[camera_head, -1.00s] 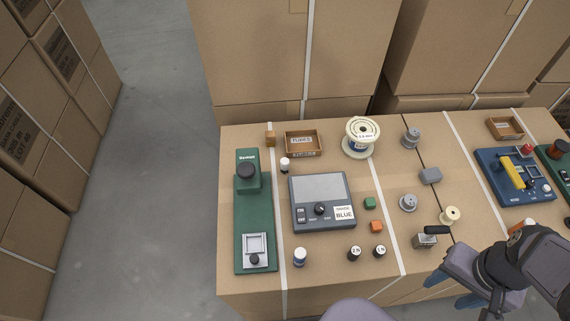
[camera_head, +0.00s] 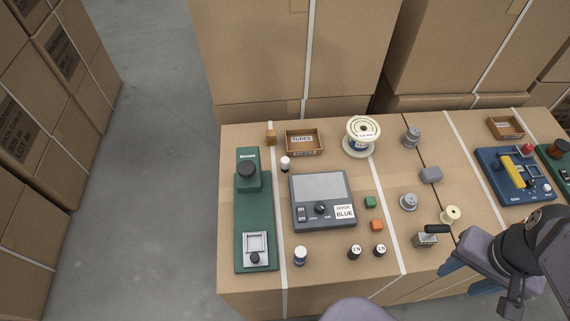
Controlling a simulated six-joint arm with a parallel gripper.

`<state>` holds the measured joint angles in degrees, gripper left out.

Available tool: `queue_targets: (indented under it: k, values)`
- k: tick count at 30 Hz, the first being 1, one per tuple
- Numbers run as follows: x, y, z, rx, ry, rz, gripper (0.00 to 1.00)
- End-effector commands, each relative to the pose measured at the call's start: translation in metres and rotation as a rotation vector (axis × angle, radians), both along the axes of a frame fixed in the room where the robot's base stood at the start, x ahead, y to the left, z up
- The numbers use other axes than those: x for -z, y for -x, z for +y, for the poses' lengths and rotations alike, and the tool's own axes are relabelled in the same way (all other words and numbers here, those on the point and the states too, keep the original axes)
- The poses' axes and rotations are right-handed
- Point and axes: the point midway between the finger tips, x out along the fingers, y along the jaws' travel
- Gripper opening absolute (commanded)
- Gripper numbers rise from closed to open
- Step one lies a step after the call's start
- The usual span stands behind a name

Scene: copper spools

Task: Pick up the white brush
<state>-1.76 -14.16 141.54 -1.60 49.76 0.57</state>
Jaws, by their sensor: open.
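I cannot make out a white brush for certain in the head view. A small white-topped piece with a dark base (camera_head: 285,163) stands near the back left of the cardboard-topped bench (camera_head: 330,262); I cannot tell whether it is a brush. No object shows between the fingers. My arm hides part of the bench's right front.
A green device (camera_head: 255,210), a grey panel marked BLUE (camera_head: 322,200) and a blue device (camera_head: 510,177) stand on the bench. Stacked cartons (camera_head: 290,50) rise behind.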

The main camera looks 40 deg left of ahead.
Motion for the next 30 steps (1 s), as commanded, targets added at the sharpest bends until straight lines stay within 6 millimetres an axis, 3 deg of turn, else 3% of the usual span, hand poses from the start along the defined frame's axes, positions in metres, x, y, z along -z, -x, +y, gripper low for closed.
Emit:
queue_targets:
  k: [7, 11, 14, 18, 23, 27, 30]
  values:
    - [0.015, -0.051, 0.019, -0.130, 0.039, -0.164, 0.43]
    - [0.021, -0.088, 0.047, -0.243, 0.040, -0.297, 0.43]
    - [0.025, -0.117, 0.086, -0.363, 0.014, -0.425, 0.43]
    - [0.025, -0.144, 0.168, -0.566, -0.086, -0.618, 0.43]
    - [0.018, -0.134, 0.273, -0.793, -0.283, -0.795, 0.43]
    - [0.011, -0.097, 0.350, -0.956, -0.487, -0.888, 0.43]
    - [0.005, -0.060, 0.393, -1.054, -0.640, -0.923, 0.43]
